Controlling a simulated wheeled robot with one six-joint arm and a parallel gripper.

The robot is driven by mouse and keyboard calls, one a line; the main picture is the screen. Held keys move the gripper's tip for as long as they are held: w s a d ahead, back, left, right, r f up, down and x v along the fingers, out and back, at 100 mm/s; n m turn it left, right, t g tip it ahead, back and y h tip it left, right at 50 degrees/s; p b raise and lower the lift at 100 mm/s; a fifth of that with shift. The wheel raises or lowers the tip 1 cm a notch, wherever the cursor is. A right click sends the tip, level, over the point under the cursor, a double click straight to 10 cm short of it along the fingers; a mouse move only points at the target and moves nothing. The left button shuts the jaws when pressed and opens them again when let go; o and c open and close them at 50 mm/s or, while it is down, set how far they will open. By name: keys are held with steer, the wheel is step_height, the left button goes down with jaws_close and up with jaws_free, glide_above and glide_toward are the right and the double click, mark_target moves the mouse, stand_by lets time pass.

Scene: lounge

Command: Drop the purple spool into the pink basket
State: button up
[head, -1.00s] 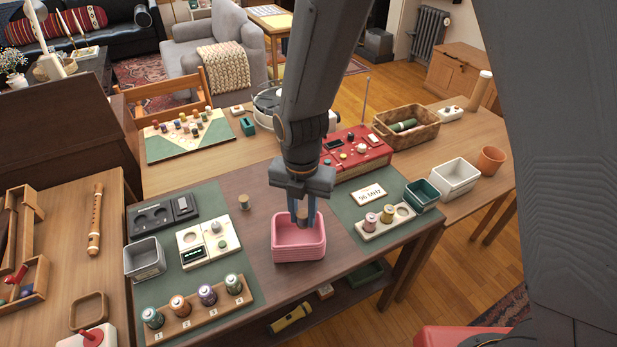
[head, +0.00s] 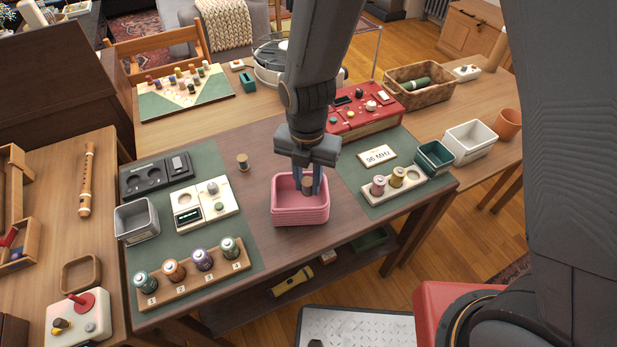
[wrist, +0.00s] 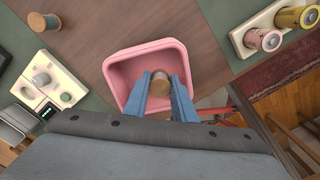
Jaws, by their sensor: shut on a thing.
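My gripper (head: 308,186) is shut on a spool with a brown end (head: 307,184). Its thread colour is hard to make out. In the wrist view the spool (wrist: 160,83) sits between the two blue fingers, over the opening of the pink basket (wrist: 120,70). In the head view the pink basket (head: 300,214) stands on the dark wood table, and the fingertips are at its opening; I cannot tell how far below the rim they reach.
A small spool (head: 243,162) stands left of the basket. A grey bin (head: 136,221), a green bin (head: 434,158) and a red box (head: 352,122) stand around. Bare wood surrounds the basket.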

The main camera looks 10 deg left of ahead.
mark_target(307, 181)
steer(key=o, duration=1.1)
steer(key=shift+r, duration=0.1)
steer(key=shift+r+b, duration=0.6)
steer(key=shift+r, duration=3.25)
steer(key=s+d+r+m, duration=0.1)
steer(key=d+m, duration=1.1)
steer(key=m, duration=0.4)
steer(key=s+d+r+m+t, duration=0.1)
steer(key=d+r+m, duration=0.1)
steer(key=d+m, duration=1)
steer(key=m, duration=0.5)
steer(key=shift+s+d, duration=0.15)
steer(key=shift+s, duration=0.15)
